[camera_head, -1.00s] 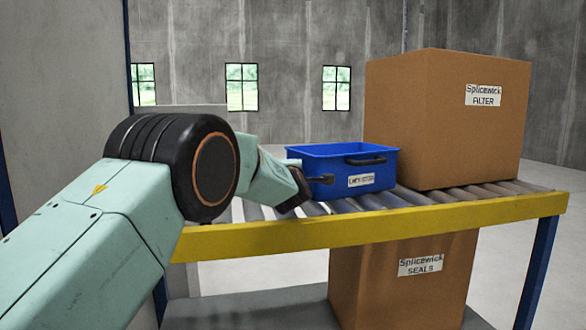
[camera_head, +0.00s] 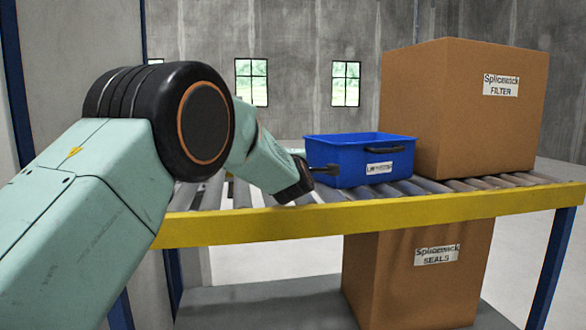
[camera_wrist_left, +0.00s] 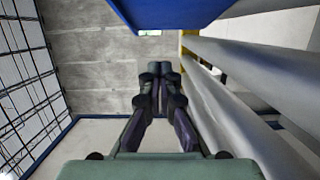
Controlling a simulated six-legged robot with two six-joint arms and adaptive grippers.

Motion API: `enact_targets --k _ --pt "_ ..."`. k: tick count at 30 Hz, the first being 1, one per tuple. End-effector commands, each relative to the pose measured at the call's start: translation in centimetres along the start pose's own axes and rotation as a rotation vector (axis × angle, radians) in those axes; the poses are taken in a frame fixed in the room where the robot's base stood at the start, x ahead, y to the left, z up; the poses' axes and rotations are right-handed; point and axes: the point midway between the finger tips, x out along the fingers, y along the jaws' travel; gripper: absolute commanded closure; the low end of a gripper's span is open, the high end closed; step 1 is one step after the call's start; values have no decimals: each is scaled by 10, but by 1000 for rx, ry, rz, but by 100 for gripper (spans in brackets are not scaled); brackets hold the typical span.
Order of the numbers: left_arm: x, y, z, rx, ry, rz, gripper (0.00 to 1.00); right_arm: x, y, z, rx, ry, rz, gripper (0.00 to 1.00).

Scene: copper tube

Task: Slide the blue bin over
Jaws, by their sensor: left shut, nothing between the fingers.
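The blue bin (camera_head: 349,165) sits upright on the roller conveyor. It has a white label on its near side and a dark handle at right; its floor is hidden. Its blue underside or wall (camera_wrist_left: 165,14) fills the top of the left wrist view. My left gripper (camera_head: 327,170) is at the bin's near left part, overlapping it in the head view; I cannot tell whether they touch. In the left wrist view my left gripper (camera_wrist_left: 160,72) has its fingers together with nothing between them. My right gripper is not in view.
A yellow rail (camera_head: 380,214) edges the conveyor's near side. A second box labelled SEALS (camera_head: 415,275) stands underneath. Rollers left of the bin look clear.

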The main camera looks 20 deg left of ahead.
Motion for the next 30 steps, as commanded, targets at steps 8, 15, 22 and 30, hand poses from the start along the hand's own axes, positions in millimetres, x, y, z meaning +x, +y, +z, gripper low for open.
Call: enact_targets --k 8,15,22,30 --pt "-35 0 2 2 -2 1 100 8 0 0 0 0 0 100" --pt "-60 0 1 0 -1 0 100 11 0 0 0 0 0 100" --pt "-69 0 -1 0 0 0 100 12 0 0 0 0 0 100" --pt "-70 0 -1 0 0 0 100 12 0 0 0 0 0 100"
